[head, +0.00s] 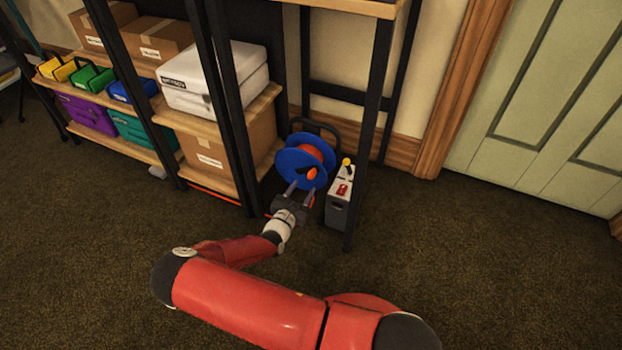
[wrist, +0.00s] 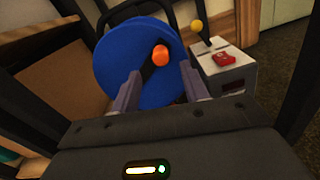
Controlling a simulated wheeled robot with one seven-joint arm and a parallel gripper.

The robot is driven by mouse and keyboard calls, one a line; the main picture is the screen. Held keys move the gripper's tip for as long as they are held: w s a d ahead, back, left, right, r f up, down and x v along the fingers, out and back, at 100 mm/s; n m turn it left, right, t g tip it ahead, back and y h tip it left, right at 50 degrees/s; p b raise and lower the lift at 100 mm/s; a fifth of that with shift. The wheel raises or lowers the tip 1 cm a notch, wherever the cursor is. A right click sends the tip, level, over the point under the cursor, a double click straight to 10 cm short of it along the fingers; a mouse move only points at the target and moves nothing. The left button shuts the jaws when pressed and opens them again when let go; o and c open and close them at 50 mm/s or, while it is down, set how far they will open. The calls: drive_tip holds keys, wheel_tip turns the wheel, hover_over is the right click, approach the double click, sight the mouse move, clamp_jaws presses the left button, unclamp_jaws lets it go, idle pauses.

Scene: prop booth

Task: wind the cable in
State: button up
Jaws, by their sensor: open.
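A blue cable reel (head: 293,163) with an orange-red cable wound on it stands on the floor under the shelf. An orange crank knob (head: 311,173) sticks out from its face. In the wrist view the blue disc (wrist: 120,70) fills the middle, with the orange knob (wrist: 160,55) near its centre. My gripper (head: 301,190) is open just in front of the reel, its fingers (wrist: 160,88) on either side below the knob. The knob appears beyond the fingertips, not clasped. Orange-red cable (head: 215,192) runs along the floor to the left of the reel.
A grey box (head: 338,208) with a red switch and yellow-knobbed lever stands right of the reel, close to my gripper. Black shelf posts (head: 370,130) flank the space. Shelves at left hold cardboard boxes (head: 205,150) and a white case (head: 190,97). The carpet at right is clear.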

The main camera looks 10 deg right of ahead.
sight(310, 178)
drive_tip(key=x, duration=0.6)
drive_tip(key=shift+w+d, duration=0.2)
drive_tip(key=shift+d, duration=0.1)
clamp_jaws()
